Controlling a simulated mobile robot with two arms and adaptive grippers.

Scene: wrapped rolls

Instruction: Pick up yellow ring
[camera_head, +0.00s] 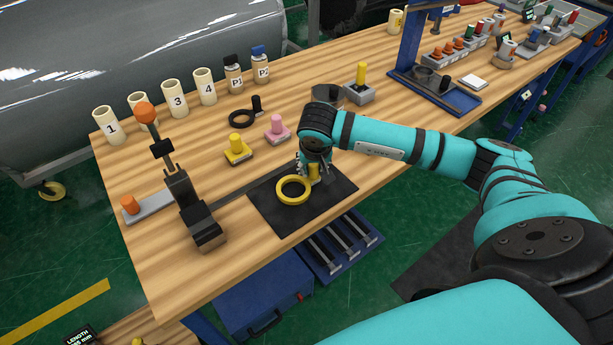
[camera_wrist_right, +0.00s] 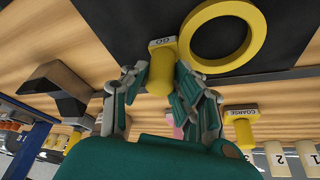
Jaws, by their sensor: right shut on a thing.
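The yellow ring (camera_head: 278,190) is on the black mat near the front of the wooden bench. In the right wrist view the ring (camera_wrist_right: 184,40) is at the upper right, beside a yellow handle (camera_wrist_right: 159,76) with a plate marked GO. My right gripper (camera_head: 314,171) is at the ring's right side, low over the mat. In the right wrist view its fingers (camera_wrist_right: 163,80) are shut around the yellow handle. The join between handle and ring is partly hidden. I cannot tell whether the ring is touching the mat. My left gripper is not in view.
A black ring with a black handle (camera_head: 240,119), a yellow-knobbed block (camera_head: 237,150) and a pink one (camera_head: 277,129) stand behind the mat (camera_head: 272,225). A lever tool with an orange knob (camera_head: 182,195) stands to the left. Numbered cream cylinders (camera_head: 174,95) line the back edge.

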